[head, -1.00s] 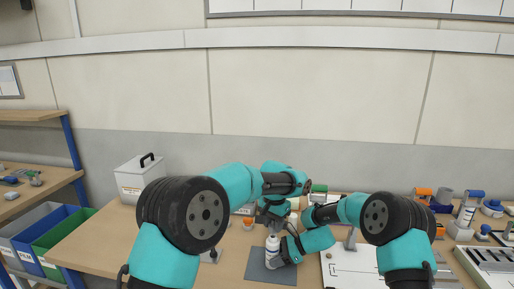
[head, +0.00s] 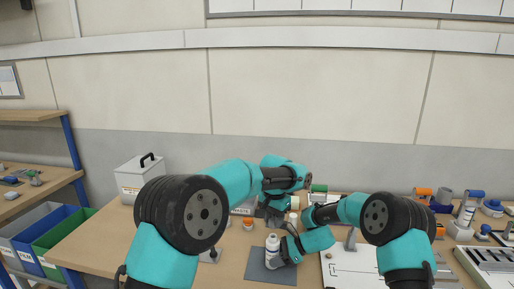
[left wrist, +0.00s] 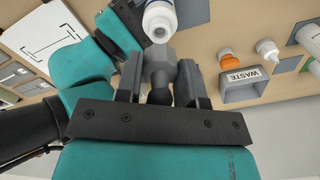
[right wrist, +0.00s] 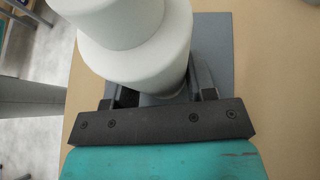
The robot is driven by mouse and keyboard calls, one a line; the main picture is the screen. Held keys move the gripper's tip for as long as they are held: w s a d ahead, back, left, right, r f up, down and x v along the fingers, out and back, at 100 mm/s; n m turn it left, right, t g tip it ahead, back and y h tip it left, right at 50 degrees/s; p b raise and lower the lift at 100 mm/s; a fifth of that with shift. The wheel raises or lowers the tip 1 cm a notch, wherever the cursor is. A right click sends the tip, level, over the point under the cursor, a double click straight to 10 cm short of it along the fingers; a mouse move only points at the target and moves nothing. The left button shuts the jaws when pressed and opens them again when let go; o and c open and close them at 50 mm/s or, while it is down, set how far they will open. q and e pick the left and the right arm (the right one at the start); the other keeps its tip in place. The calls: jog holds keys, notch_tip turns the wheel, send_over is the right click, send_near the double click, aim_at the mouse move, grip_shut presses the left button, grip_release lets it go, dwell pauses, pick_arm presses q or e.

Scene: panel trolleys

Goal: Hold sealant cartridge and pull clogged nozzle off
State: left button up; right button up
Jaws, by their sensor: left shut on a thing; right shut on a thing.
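The white sealant cartridge (head: 272,246) stands upright on a grey mat (head: 262,271) in the head view. My right gripper (head: 286,254) is shut around its body, and the white body fills the top of the right wrist view (right wrist: 140,45). My left gripper (head: 270,216) is just above the cartridge, with a small gap between them. In the left wrist view it is shut on the grey nozzle (left wrist: 158,68). The cartridge's open round mouth (left wrist: 160,33) shows beyond the nozzle, apart from it. The nozzle is too small to make out in the head view.
A grey bin marked WASTE (left wrist: 245,90) stands near the left gripper. An orange-capped item (left wrist: 229,60) and a small white bottle (left wrist: 267,49) are beside it. A white box (head: 138,180) stands at the back left, and a white board (head: 350,265) lies to the right.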

pick_arm(q)
jog(key=shift+r, duration=2)
pick_arm(e)
jog(key=shift+f, duration=0.1)
jog(key=o, duration=1.5)
jog(key=shift+c, duration=0.2)
jog(key=shift+d, duration=0.1)
jog(key=v, duration=0.7)
jog(key=shift+d, duration=0.2)
